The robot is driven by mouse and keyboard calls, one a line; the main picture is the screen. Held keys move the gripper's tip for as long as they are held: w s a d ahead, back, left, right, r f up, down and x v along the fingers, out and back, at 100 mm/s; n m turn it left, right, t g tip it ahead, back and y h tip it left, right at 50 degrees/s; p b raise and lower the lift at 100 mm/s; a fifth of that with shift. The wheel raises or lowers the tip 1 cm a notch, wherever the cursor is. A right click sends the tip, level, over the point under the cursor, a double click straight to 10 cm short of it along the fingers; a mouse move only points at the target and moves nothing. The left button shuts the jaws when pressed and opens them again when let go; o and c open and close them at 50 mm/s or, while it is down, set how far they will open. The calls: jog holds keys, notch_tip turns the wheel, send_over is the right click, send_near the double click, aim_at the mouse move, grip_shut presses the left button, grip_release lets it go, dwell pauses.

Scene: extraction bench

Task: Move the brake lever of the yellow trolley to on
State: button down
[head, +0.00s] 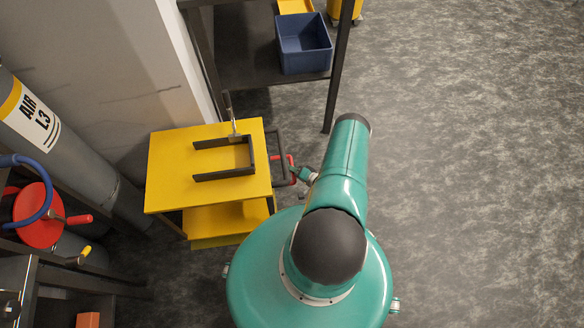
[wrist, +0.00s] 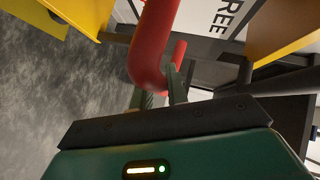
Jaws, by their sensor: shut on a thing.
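The yellow trolley (head: 170,176) stands left of my arm in the head view, with a dark U-shaped bracket on its top. Its red brake lever (head: 291,162) sticks out at the trolley's right side, beside a dark frame. In the wrist view the red lever (wrist: 155,45) comes down from the top and bends toward the right. My gripper (head: 299,173) is at the lever in the head view. In the wrist view my gripper (wrist: 160,90) has its fingers closed on the lever's bent end, which is partly hidden.
A dark bench (head: 258,66) with a blue bin (head: 304,48) stands behind the trolley. A grey cylinder (head: 75,150) marked "AIR L3" and a red round part (head: 38,222) are at the left. The grey floor (head: 470,170) on the right is clear.

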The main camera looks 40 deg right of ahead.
jog(key=shift+w+a+f, duration=0.1)
jog(key=shift+a+f, duration=0.05)
jog(key=shift+f, duration=0.6)
jog(key=shift+w+a+f, duration=0.1)
jog(key=shift+f, duration=0.75)
jog(key=c, duration=1.4)
grip_release()
jog(key=shift+o, duration=0.2)
jog(key=v, duration=1.3)
jog(key=shift+s, duration=0.4)
